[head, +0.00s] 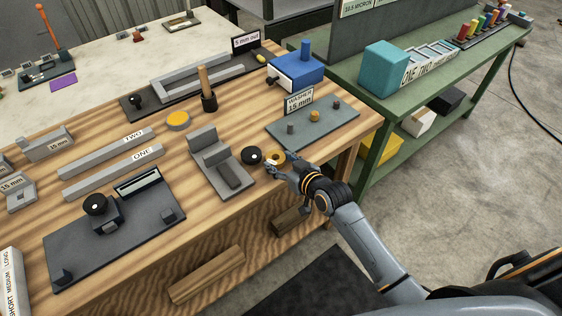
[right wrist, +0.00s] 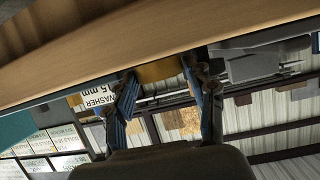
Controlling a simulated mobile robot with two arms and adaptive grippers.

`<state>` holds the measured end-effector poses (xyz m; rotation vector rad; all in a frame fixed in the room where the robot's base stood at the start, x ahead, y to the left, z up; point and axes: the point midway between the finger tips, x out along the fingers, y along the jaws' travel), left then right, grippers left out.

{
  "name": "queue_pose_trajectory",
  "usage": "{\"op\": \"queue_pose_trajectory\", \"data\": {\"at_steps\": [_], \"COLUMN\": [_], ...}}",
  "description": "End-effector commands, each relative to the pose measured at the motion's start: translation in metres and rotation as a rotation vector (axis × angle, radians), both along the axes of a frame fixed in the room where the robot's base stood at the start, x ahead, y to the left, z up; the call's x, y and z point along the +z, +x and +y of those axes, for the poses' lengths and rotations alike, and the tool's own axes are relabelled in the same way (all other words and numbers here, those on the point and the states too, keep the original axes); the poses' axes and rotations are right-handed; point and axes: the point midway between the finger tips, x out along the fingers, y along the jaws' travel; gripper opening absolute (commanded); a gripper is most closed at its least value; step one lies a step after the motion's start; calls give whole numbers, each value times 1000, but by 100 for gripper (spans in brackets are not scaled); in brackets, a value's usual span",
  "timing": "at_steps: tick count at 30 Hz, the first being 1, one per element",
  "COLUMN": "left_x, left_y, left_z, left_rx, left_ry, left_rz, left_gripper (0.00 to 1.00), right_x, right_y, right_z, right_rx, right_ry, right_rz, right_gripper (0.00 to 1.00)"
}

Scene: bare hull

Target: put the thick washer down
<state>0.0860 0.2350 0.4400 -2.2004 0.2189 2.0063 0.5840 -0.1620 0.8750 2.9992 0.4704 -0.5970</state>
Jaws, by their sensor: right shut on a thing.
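The thick washer (head: 280,156) looks yellow-orange and ring-shaped, near the front edge of the wooden table. My right gripper (head: 274,166) is shut on it, reaching in from the front right. In the right wrist view the yellow washer (right wrist: 160,70) sits between the two blue fingertips of my gripper (right wrist: 164,84). Whether it touches the table top cannot be told. A grey-green pad (head: 340,128) with pegs and a small orange piece (head: 314,116) lies behind it. A sign (head: 299,101) there reads WASHER 15 mm. My left gripper is not in view.
A black round piece (head: 252,155) lies just left of the washer. A grey stepped block (head: 218,160) stands further left. A blue box (head: 295,70) is at the back right. The wooden table (head: 200,210) has bare room left of the gripper along its front edge.

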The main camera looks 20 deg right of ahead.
Motion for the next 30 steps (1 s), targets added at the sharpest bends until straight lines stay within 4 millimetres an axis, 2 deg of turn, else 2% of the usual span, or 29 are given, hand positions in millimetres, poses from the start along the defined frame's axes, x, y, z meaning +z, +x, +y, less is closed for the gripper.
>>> {"op": "queue_pose_trajectory", "data": {"at_steps": [3, 4, 7, 19, 23, 30], "left_x": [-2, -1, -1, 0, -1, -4], "left_y": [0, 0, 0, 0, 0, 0], "left_z": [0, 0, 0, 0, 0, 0], "left_rx": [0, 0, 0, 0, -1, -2], "left_ry": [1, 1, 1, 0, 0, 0], "left_rz": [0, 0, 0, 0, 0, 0], "left_gripper": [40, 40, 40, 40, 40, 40], "right_x": [-3, -3, -2, 1, 7, 26], "right_y": [0, 0, 0, -2, -19, -65], "right_z": [0, 0, 0, -1, -6, -21], "right_rx": [0, 0, 0, 0, 0, 1], "right_ry": [0, 0, 0, 0, -1, -3], "right_rz": [0, 0, 0, 1, 1, 1], "right_gripper": [16, 59, 78, 78, 78, 78]}}
